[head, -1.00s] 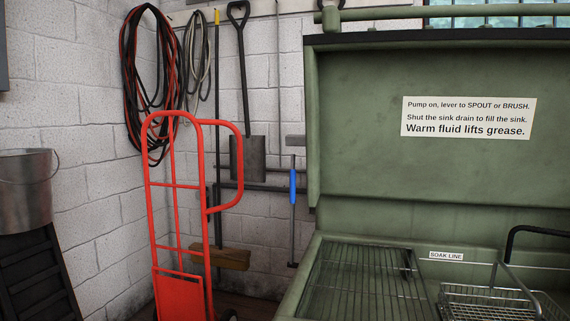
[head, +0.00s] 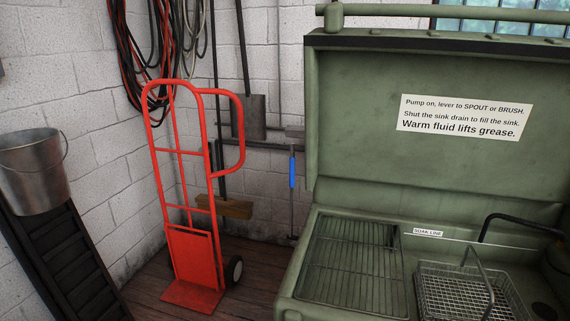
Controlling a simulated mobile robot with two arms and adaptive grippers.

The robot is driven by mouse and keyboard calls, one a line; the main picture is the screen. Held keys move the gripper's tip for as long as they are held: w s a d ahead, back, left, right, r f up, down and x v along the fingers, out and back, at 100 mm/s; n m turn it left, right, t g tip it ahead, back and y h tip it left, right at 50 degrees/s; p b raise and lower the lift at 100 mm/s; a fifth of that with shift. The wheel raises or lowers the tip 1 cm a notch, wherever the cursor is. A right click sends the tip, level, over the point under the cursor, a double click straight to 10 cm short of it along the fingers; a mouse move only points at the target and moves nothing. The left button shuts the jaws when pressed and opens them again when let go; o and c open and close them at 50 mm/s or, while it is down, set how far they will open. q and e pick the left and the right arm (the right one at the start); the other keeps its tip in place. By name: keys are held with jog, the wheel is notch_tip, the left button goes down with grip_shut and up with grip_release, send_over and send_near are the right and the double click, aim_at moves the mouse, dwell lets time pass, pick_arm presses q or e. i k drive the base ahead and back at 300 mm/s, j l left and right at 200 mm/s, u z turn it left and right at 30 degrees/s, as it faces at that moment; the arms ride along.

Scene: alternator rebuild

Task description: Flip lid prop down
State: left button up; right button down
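The green lid (head: 370,155) of the parts washer stands raised at the right, with a white instruction label (head: 464,116) on its inner face. A thin upright rod with a blue sleeve (head: 292,172) stands at the lid's left side, its top near a grey bracket (head: 294,132); it looks like the lid prop. I cannot tell whether its lower end touches the washer. Neither of my grippers is in view.
A red hand truck (head: 193,258) stands left of the washer. A metal bucket (head: 33,172) is at far left. Inside the washer are a wire rack (head: 352,262) and a mesh basket (head: 465,295). Hoses and a shovel (head: 248,118) hang on the wall. Some wooden floor is clear.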

aim_at(292, 158)
jog(key=i+j+z, duration=0.1)
jog(key=i+j, duration=0.35)
jog(key=j, duration=0.2)
jog(key=i+j+z, duration=0.15)
jog(key=i+j, duration=0.3)
jog(key=j, duration=0.25)
jog(key=i+j+z, duration=0.25)
jog(key=i+j, duration=0.15)
jog(key=j, duration=0.3)
jog(key=i+j, duration=0.2)
jog(key=j, duration=0.2)
jog(key=i+j+z, duration=0.15)
jog(key=j, duration=0.25)
